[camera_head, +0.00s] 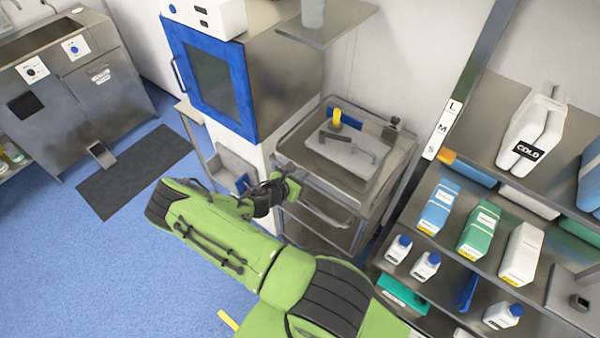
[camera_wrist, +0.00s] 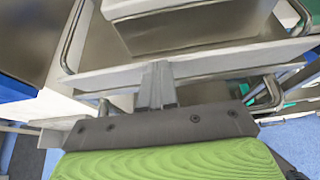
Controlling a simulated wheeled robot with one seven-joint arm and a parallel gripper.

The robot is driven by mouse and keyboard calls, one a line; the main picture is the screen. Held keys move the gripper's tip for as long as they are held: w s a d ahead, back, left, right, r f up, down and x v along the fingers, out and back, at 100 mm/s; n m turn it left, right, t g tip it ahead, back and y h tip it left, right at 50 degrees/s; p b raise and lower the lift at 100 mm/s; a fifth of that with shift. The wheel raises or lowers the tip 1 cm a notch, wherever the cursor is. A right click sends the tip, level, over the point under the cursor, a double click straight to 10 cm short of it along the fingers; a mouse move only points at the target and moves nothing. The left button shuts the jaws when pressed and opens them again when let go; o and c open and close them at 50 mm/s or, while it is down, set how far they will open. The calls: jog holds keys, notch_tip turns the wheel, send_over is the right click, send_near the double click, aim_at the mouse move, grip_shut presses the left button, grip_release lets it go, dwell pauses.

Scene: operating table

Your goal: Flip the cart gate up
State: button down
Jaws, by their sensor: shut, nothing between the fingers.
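The steel cart (camera_head: 393,163) stands right of the blue-doored cabinet, with an open tray on top and a curved bar on its front. My gripper (camera_head: 291,187) is at the cart's front left, close to its upper front edge. In the wrist view my gripper's two fingers (camera_wrist: 157,85) are together, with nothing between them. They overlap the long pale front edge of the cart (camera_wrist: 230,62); I cannot tell whether they touch it. Curved metal rails stand at both ends of that edge. I cannot tell which panel is the gate; my arm covers part of the cart's lower front.
The cart's tray holds a dark hammer-like tool (camera_head: 340,137) and a yellow item (camera_head: 336,118). The blue-doored cabinet (camera_head: 212,75) is close on the left. Shelves with bottles and boxes (camera_head: 437,206) are close on the right. Blue floor (camera_head: 90,270) is open at left.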

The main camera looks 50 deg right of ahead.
jog(key=shift+d+r, duration=0.45)
jog(key=shift+d, duration=0.4)
